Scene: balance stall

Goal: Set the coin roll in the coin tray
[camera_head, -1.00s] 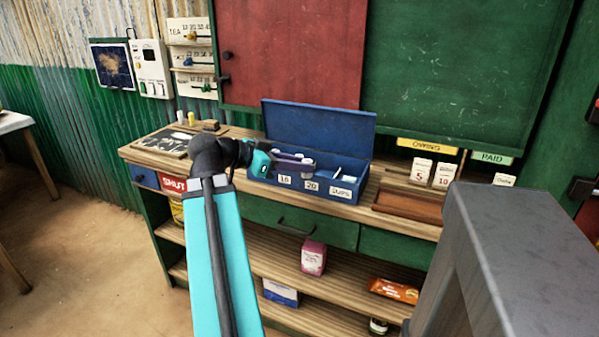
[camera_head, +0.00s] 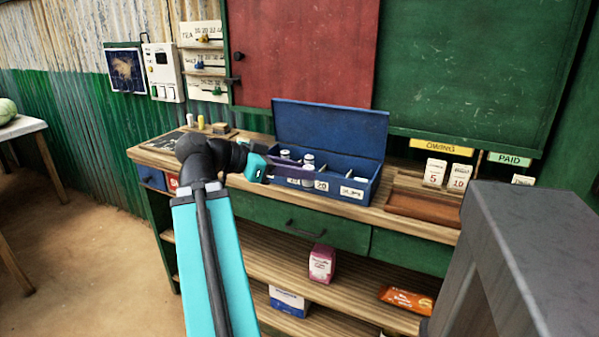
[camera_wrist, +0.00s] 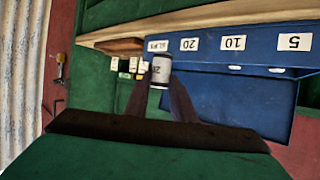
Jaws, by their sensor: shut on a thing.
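My gripper (camera_head: 300,167) is shut on a coin roll (camera_wrist: 161,70), a pale, greyish-white cylinder with a dark band at one end and dark marking, perhaps 20. In the wrist view it sits between the fingertips (camera_wrist: 160,88). In the head view the roll (camera_head: 308,161) stands roughly upright at the front of the coin tray (camera_head: 352,182), a blue box with its lid raised. Labels read 5, 10, 20 and SLIPS in the wrist view; my gripper covers part of the front in the head view. Whether the roll touches the tray is unclear.
The tray stands on a wooden counter (camera_head: 400,222). A slate and small bottles (camera_head: 201,122) are at left. A pink box (camera_head: 321,263) is on the shelf below.

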